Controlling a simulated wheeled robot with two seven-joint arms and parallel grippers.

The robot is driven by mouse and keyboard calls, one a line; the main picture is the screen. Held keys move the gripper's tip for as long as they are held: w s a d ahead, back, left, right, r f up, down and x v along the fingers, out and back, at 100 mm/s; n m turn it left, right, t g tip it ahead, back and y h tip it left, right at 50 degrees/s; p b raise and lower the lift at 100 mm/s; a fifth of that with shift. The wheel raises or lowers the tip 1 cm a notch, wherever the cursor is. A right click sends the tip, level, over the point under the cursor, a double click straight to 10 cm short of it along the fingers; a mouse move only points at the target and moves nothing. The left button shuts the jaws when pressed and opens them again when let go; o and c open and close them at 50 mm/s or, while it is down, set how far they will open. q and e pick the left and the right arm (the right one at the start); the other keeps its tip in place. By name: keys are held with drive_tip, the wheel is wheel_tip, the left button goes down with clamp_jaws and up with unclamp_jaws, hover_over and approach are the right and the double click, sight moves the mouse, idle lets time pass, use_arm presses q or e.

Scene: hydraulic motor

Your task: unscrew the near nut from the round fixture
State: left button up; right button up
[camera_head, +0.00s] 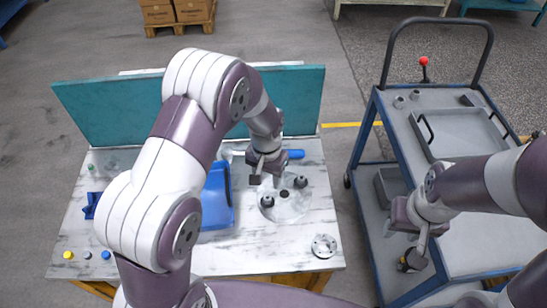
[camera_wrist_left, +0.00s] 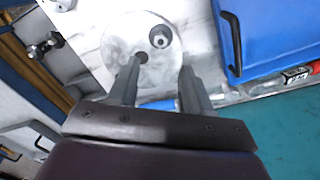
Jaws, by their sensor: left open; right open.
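The round fixture (camera_head: 285,211) is a pale grey disc on the white marbled tabletop. The near nut (camera_head: 267,201) is a dark piece on the disc's near left side; in the left wrist view the near nut (camera_wrist_left: 159,38) sits on the disc above and between the fingers. A second dark nut (camera_head: 300,181) stands on the disc's far right side. My left gripper (camera_head: 264,178) is open above the far left of the disc, apart from the near nut; its fingers (camera_wrist_left: 158,85) show with nothing between them.
A blue bin (camera_head: 216,200) lies left of the fixture. A metal flange (camera_head: 323,246) lies at the table's near right corner. A teal panel (camera_head: 110,110) closes the table's back. A blue cart (camera_head: 395,140) with a grey tray (camera_head: 465,150) stands right, across a floor gap.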

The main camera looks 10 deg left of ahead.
sight(267, 198)
use_arm(q)
drive_tip(key=shift+s+f+b, duration=0.55)
drive_tip(key=shift+f+b, duration=0.05)
drive_tip(key=shift+f, duration=0.05)
drive_tip(key=f+b, duration=0.1)
drive_tip(key=f, duration=0.1)
drive_tip(key=f+b, duration=0.3)
drive_tip(key=f, duration=0.1)
drive_tip(key=shift+w+f+b, duration=0.2)
drive_tip(key=shift+w+b, duration=0.15)
drive_tip(key=shift+f, duration=0.35)
drive_tip(key=shift+a+f, duration=0.1)
drive_tip(key=shift+f, duration=0.15)
use_arm(e)
wheel_tip(267, 198, down, 7)
drive_tip(key=shift+r, duration=0.15)
use_arm(q)
drive_tip(key=shift+r, duration=0.1)
use_arm(e)
drive_tip(key=shift+s+r, duration=0.1)
drive_tip(key=shift+r, duration=0.15)
